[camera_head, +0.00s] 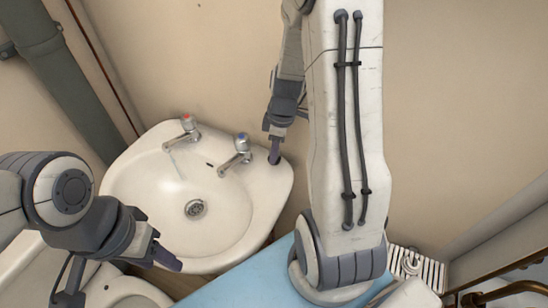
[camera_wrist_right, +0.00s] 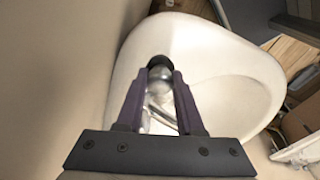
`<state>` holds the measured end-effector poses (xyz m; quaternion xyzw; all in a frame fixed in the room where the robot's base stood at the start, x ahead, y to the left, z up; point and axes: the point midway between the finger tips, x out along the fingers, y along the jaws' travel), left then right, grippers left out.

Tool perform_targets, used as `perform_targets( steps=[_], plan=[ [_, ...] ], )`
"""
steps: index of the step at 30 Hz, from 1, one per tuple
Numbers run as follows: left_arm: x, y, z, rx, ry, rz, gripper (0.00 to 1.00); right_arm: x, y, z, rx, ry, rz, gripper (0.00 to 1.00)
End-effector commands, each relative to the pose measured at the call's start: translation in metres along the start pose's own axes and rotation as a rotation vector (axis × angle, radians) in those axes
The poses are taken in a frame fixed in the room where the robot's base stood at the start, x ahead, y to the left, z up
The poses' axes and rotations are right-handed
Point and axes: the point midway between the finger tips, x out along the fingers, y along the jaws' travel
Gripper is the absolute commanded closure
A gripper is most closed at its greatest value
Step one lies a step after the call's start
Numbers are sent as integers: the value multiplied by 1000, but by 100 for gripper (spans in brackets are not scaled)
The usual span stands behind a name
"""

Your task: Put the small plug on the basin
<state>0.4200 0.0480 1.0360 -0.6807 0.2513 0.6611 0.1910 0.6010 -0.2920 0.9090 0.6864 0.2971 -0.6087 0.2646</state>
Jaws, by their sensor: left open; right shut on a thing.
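The white basin (camera_head: 146,190) is against the wall, with two chrome taps on its back ledge. Its metal drain (camera_head: 195,208) is uncovered. My right gripper (camera_head: 274,157) points down at the basin's right back corner, beside the blue-marked tap. In the right wrist view its fingers are closed on a small dark round piece, the small plug (camera_wrist_right: 160,61), at their tips. I cannot tell whether the plug touches the ledge. The plug is hidden in the head view. My left gripper (camera_head: 158,256) is open and empty near the basin's front left rim.
The red-marked tap (camera_head: 183,132) and the blue-marked tap (camera_head: 237,155) stand up from the ledge. A blue surface (camera_head: 235,290) lies in front of the basin. A white slatted rack (camera_head: 430,268) is at the right. A grey pipe (camera_head: 62,75) runs along the left wall.

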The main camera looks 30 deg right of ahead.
Motion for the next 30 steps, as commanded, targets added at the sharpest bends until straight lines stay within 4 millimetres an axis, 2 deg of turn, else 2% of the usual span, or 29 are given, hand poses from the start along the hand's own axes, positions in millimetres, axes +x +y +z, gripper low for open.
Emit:
perform_targets(
  steps=[9, 23, 24, 25, 26, 30],
  plan=[
    [1, 0, 0, 0, 0, 0, 50, 38, 0, 2, 0, -1, -3, 100],
    [7, 0, 0, 0, 0, 0, 50, 46, 0, 3, -1, 0, 0, 100],
    [5, 0, 0, 0, 0, 0, 50, 44, 0, 3, -1, 0, 0, 48],
    [4, 0, 0, 0, 0, 0, 50, 44, 0, 3, -1, 0, 0, 37],
    [4, 0, 0, 0, 0, 0, 50, 44, 0, 3, -1, 0, 0, 34],
    [4, 0, 0, 0, 0, 0, 50, 44, 0, 3, -1, 0, 0, 34]
  ],
)
